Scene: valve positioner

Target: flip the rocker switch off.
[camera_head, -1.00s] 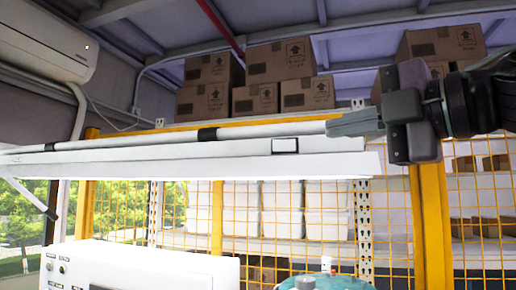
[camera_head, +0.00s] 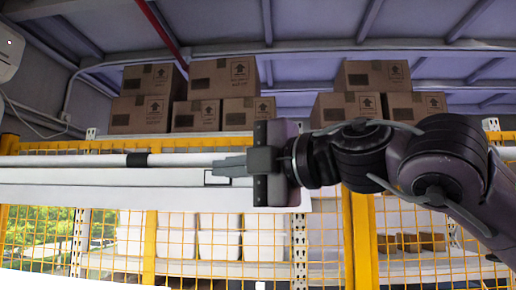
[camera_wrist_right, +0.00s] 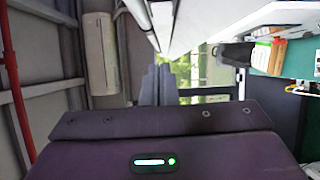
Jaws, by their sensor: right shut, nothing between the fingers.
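No rocker switch can be made out for certain in either current view. A small white rectangle with a dark outline (camera_head: 217,178) sits on the front of the long white beam (camera_head: 90,192) in the head view; I cannot tell whether it is a switch or a label. My right gripper (camera_head: 222,165) comes in from the right, its fingers shut and empty, pointing left. Its fingertips overlap the upper edge of that rectangle in the picture; contact cannot be told. In the wrist view the shut fingers (camera_wrist_right: 157,85) point away from the camera. My left gripper is not in view.
A white rod with a black band (camera_head: 137,160) runs along the beam. Behind stand a yellow mesh fence (camera_head: 362,240) and cardboard boxes (camera_head: 205,117). A white surface (camera_head: 60,284) edges in at bottom left. The wrist view shows a shelf with folders (camera_wrist_right: 262,56).

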